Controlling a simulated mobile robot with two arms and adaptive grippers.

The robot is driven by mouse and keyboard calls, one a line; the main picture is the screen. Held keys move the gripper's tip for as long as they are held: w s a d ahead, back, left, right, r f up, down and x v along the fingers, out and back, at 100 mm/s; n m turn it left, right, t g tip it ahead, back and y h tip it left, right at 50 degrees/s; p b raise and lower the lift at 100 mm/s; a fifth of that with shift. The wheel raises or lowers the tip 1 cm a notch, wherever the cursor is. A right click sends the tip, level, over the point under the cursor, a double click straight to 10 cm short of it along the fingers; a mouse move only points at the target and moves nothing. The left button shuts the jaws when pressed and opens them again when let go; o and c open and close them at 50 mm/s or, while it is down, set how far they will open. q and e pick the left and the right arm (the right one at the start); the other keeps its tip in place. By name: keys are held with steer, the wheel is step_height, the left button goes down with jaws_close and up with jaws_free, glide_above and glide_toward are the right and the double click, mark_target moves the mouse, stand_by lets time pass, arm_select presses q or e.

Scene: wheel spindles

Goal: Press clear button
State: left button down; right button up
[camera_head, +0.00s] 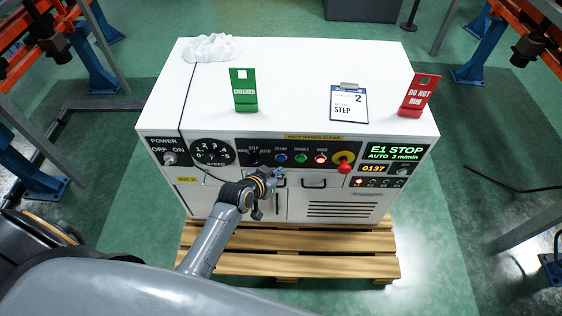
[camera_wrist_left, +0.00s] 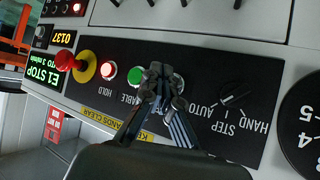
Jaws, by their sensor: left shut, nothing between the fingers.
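The blue clear button (camera_head: 281,158) sits on the black control panel (camera_head: 232,154) of the white cabinet, between the step/auto selector and the green button. My left gripper (camera_head: 277,174) is shut and empty, just below and in front of that button in the head view. In the left wrist view the shut fingertips (camera_wrist_left: 157,77) lie over the spot beside the green button, and only part of a pale ring (camera_wrist_left: 178,82) shows behind them. The blue cap is hidden there. I cannot tell whether the fingertips touch the button. My right gripper is not in view.
Close by are the green enable button (camera_head: 301,158), a lit red button (camera_head: 321,159), the red emergency stop (camera_head: 344,167) on yellow, the selector knob (camera_head: 254,158) and the speed dial (camera_head: 212,153). The display (camera_head: 396,152) reads E1 STOP. Two cabinet handles are below.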

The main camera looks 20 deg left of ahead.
arm_select(q)
steer(key=shift+w+a, duration=0.25)
steer(key=shift+w, duration=0.45)
stand_by(1.0)
steer(key=shift+w+a, duration=0.15)
steer(key=shift+w, duration=0.25)
steer(key=shift+w+a+r, duration=0.1)
steer(key=shift+w, duration=0.25)
stand_by(0.7)
steer(key=shift+s, duration=0.1)
steer(key=shift+s+d+p, duration=0.25)
steer(key=shift+s+p, duration=0.4)
